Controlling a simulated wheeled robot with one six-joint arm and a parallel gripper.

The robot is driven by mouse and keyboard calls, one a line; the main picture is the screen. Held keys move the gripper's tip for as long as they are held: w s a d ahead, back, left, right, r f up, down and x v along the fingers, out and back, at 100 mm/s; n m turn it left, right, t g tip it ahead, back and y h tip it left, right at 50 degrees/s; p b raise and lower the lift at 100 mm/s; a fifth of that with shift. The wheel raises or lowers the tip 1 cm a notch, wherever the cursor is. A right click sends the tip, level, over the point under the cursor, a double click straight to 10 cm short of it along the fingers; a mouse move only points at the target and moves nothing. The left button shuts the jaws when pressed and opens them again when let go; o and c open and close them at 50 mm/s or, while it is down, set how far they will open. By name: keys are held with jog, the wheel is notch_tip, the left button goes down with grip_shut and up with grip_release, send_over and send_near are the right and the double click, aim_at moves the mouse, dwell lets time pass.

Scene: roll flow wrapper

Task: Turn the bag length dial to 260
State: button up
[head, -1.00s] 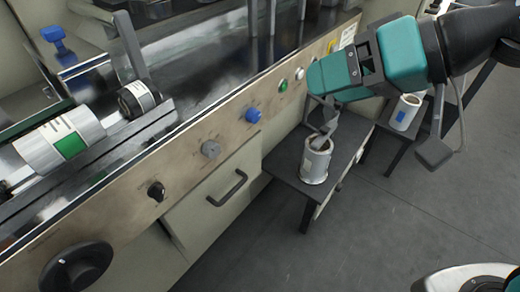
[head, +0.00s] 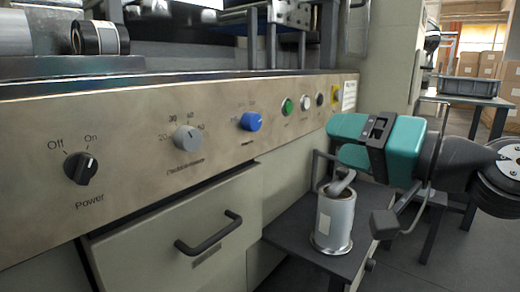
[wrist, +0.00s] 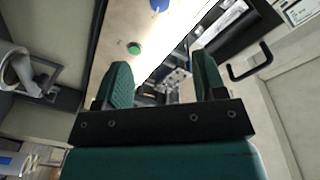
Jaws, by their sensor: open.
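A blue dial (head: 251,121) sits on the metal control panel (head: 130,130), with small marks above it and a label below, both too blurred to read. It also shows partly at the top edge of the wrist view (wrist: 159,4). A grey dial (head: 187,138), marked with numbers around 30 and 40, is to its left; its label seems to be about packs per minute. My teal gripper (head: 334,141) is right of the blue dial, apart from it, in front of the panel's right end. Its two fingers stand apart and empty in the wrist view (wrist: 163,85).
A black power knob (head: 80,168) is at the panel's left, by Off and On marks. A green button (head: 287,107) and a white one (head: 305,103) are right of the blue dial. A drawer handle (head: 208,234) juts out below. A metal canister (head: 334,220) stands on a dark side table.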

aim_at(257, 123)
jog(key=p+x, duration=1.3)
jog(key=x, duration=0.4)
jog(key=shift+w, duration=0.2)
jog(key=c, duration=0.9)
